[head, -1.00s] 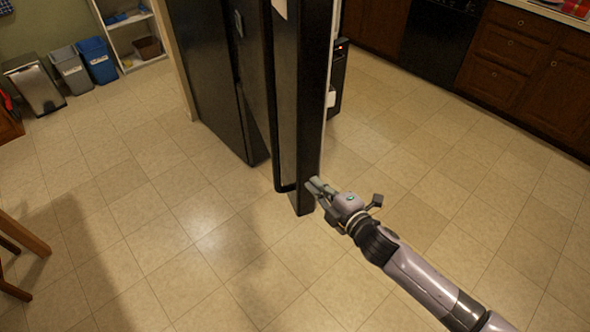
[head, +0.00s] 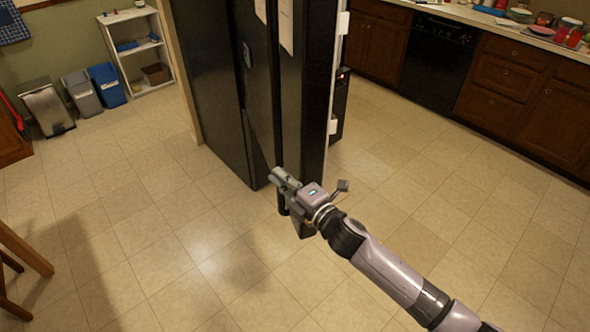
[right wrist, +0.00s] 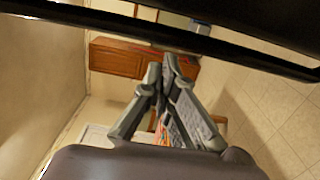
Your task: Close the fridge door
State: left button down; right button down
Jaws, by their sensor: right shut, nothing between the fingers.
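The black fridge (head: 215,110) stands in the upper middle of the head view. Its right door (head: 303,100) stands open towards me, with white inner lining showing along its right side. My right gripper (head: 276,178) is shut and empty, in front of the door's lower part, its fingers pointing left across it. It hides part of the door's lower edge; I cannot tell whether it touches. In the right wrist view the shut fingertips (right wrist: 166,66) show below a dark bar, seemingly part of the door or its handle. My left gripper is out of view.
Tiled floor (head: 150,240) is clear around the door. Dark wooden cabinets (head: 510,85) and a black dishwasher (head: 437,60) line the right. Bins (head: 106,84) and a white shelf (head: 140,45) stand at back left. Chair legs (head: 22,250) show at the left edge.

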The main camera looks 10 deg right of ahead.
aim_at(297, 174)
jog(key=d, duration=0.3)
jog(key=shift+w+d+p, duration=0.3)
jog(key=shift+p, duration=0.05)
jog(key=shift+f, duration=0.1)
